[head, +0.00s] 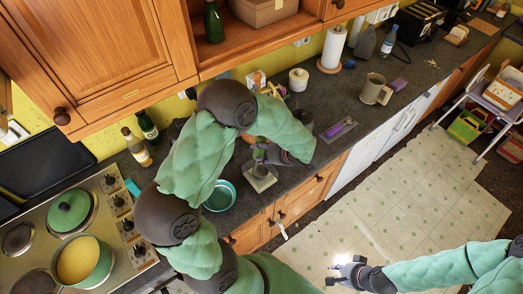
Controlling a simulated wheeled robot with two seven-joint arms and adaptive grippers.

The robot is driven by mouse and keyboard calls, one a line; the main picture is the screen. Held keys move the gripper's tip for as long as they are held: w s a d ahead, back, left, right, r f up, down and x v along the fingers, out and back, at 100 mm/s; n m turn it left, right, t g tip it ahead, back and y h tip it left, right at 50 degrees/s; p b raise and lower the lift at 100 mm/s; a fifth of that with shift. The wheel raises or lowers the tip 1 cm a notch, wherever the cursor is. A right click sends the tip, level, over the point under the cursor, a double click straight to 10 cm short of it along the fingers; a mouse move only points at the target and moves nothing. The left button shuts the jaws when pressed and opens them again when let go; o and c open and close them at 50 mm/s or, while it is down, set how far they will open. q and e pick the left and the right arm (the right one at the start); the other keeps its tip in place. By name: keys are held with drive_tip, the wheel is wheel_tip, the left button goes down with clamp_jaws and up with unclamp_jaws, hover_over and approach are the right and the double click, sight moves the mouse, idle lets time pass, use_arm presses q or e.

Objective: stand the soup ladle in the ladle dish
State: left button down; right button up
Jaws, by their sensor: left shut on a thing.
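My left gripper (259,154) reaches down over the counter's front edge, with its arm arching above it. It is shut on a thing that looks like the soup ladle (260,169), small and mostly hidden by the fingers. Just below is a square beige dish (262,183), which looks like the ladle dish, near the counter's edge. I cannot tell whether the held thing touches the dish. My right gripper (333,273) is low at the bottom right, over the floor, open and empty.
A teal bowl (219,196) stands left of the dish. The stove (117,233) with a green pot (84,262) is further left. A purple tray (339,129), a mug (375,90) and a paper towel roll (333,49) stand to the right. Cabinets (105,45) overhang the back.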

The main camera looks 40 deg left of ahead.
use_arm(q)
drive_tip(key=shift+f+b, duration=0.45)
drive_tip(key=c, duration=0.7)
unclamp_jaws()
drive_tip(key=shift+o, duration=0.2)
drive_tip(key=shift+d+r, duration=0.1)
drive_tip(key=v, duration=1.1)
drive_tip(key=shift+d+r, duration=0.3)
